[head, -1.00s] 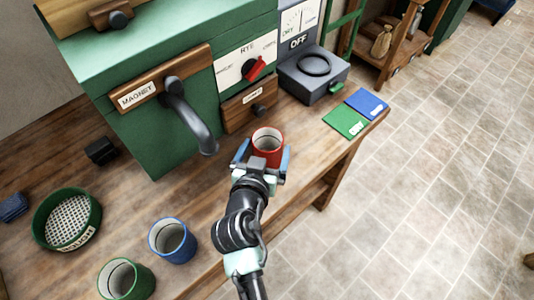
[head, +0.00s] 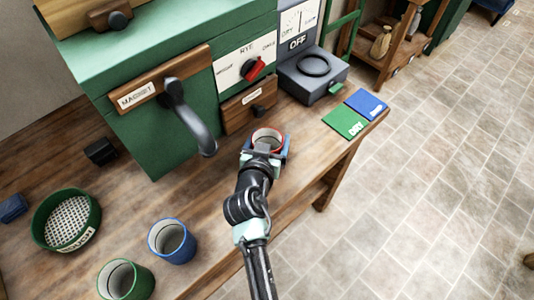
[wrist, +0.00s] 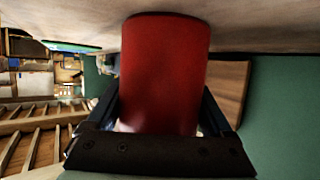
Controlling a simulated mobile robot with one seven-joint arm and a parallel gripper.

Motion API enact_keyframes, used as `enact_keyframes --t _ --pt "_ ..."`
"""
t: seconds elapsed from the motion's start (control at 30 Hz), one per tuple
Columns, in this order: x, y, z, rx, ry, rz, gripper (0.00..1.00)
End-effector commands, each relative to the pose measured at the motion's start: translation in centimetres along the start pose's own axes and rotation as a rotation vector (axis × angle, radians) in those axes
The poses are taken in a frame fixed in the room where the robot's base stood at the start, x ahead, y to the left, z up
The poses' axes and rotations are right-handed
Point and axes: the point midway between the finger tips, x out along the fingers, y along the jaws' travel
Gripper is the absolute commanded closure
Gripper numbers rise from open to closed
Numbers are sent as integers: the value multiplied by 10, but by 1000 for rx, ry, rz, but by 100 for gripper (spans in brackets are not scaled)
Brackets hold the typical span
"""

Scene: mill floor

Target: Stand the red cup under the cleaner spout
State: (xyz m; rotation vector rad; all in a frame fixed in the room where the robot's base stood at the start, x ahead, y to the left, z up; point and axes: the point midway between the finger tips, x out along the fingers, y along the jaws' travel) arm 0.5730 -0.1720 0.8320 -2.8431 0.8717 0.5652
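The red cup (head: 268,136) stands upright on the wooden bench, in front of the green machine. My gripper (head: 266,150) is at the cup's near side; in the head view it hides the cup's lower part. In the wrist view the red cup (wrist: 165,75) fills the space between my two fingers (wrist: 163,105), which look closed against its sides. A dark curved spout (head: 188,115) comes out of the green machine (head: 150,75), its mouth left of the cup. The bench under the spout mouth looks bare.
A blue cup (head: 172,241), a green cup (head: 125,281) and a green sieve (head: 94,222) stand at the left. A grey scale-like unit (head: 313,75) marked OFF and green and blue cards (head: 345,122) are at the right. A small drawer (head: 238,112) is behind the cup.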

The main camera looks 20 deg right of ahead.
Motion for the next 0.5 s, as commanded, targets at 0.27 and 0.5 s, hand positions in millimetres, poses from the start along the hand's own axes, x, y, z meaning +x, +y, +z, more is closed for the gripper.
enact_keyframes --t 0.27,0.5 --pt "0 0 0 0 0 0 70" --pt "0 0 -1 0 2 -1 94"
